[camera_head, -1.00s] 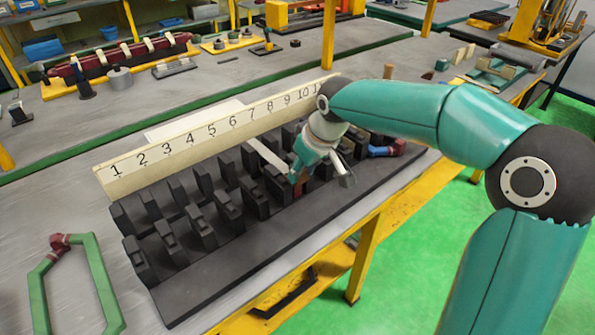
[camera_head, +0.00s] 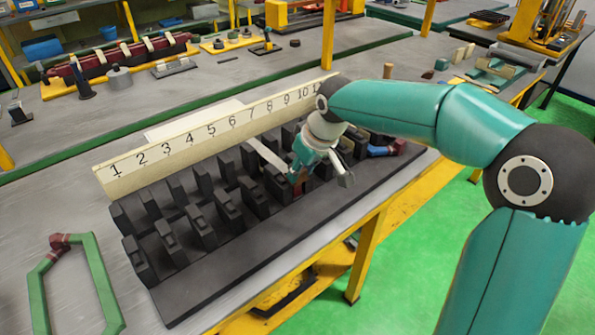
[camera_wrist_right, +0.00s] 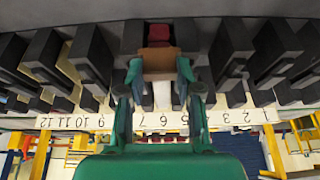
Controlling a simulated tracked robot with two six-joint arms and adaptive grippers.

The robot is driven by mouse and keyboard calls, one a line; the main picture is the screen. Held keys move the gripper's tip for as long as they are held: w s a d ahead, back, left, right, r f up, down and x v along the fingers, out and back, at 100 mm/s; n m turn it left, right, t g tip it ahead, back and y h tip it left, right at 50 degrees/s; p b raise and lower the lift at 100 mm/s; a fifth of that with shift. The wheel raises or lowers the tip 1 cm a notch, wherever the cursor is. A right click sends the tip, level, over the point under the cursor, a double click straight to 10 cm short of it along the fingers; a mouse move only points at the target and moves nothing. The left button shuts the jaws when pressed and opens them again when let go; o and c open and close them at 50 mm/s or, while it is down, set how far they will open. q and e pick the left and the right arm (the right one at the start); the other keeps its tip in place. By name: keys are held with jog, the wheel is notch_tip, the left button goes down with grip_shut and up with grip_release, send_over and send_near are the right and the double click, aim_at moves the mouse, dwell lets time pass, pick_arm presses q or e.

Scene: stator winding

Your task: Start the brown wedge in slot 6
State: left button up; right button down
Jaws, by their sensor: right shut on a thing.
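The black slotted stator block (camera_head: 215,265) lies along the bench, with a numbered strip (camera_head: 215,130) behind it. My right gripper (camera_head: 300,178) is low over the block's middle, near slot 6. In the right wrist view, its fingers (camera_wrist_right: 160,72) are shut on a tan-brown piece, the brown wedge (camera_wrist_right: 158,63). A dark red piece (camera_wrist_right: 158,34) shows just beyond the wedge, between black teeth. A pale strip (camera_head: 266,155) lies along a slot beside the gripper, in line with about number 6. The fingers hide the wedge's contact with the slot. My left gripper is out of view.
A green coil (camera_head: 100,275) with dark red wrapping lies on the bench at the left. A blue piece with a dark red end (camera_head: 396,147) sits at the block's right end. Black teeth crowd both sides of my gripper. The bench's left part is mostly clear.

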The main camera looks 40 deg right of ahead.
jog(key=shift+w+a+p, duration=0.1)
jog(key=shift+w+p, duration=0.2)
jog(key=shift+w, duration=0.4)
jog(key=c, duration=0.7)
grip_release()
jog(key=shift+r, duration=0.1)
